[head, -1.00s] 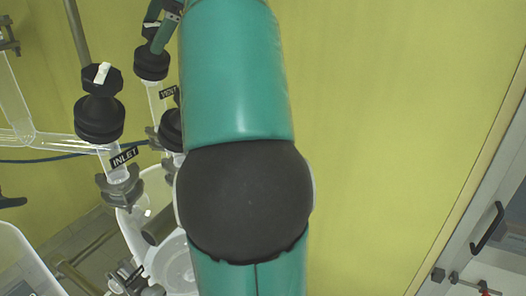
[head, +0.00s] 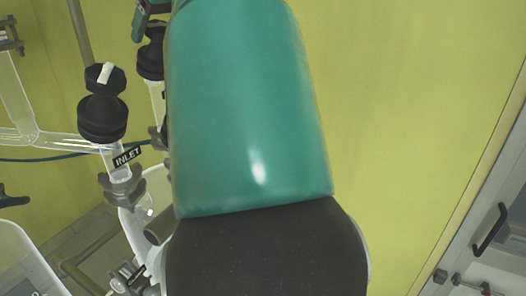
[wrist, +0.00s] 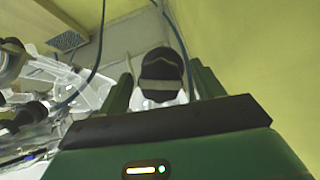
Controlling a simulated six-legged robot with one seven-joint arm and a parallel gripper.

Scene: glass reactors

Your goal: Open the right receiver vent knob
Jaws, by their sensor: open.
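A black knob (wrist: 160,65) with a pale stripe sits between the two green fingers of my gripper (wrist: 161,82) in the wrist view. The fingers are apart, one on each side of it; I cannot tell whether they touch it. In the head view, a black-capped valve (head: 151,60) stands just left of my arm, partly hidden by it. A green part of my gripper shows above this valve at the top edge. No vent label is readable now.
A black inlet knob (head: 104,76) with a white stripe stands to the left, above its INLET label (head: 127,157). Glass tubing (head: 60,143) runs left of it. A blue cable (wrist: 90,75) hangs close to the gripper's left. The yellow wall on the right is clear.

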